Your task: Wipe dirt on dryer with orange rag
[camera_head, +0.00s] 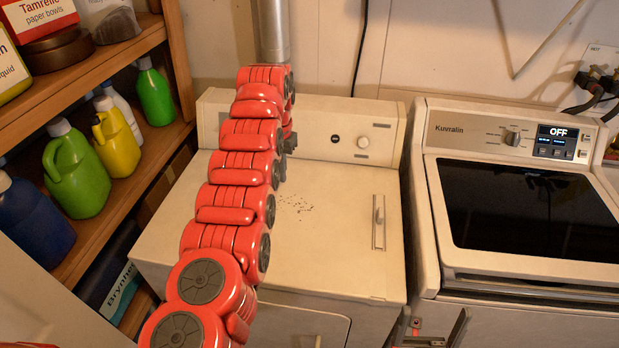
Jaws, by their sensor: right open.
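The dryer (335,240) is the cream machine in the middle, with a knob and dark button on its back panel. Dirt (295,204) shows as a patch of small dark specks on its top, just right of my red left arm. My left gripper (289,142) is partly hidden at the arm's far end, by the dryer's back panel; its jaw state is unclear. My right gripper (438,322) is at the bottom edge, low in front of the gap between the machines, open with nothing visible between its fingers. No orange rag is visible.
A Kuvralin washer (520,220) with a dark lid stands to the right. Wooden shelves (120,185) with several bottles, including a green jug (75,175) and a yellow one (117,140), stand at left. A metal duct (271,32) rises behind the dryer. The dryer's top right is clear.

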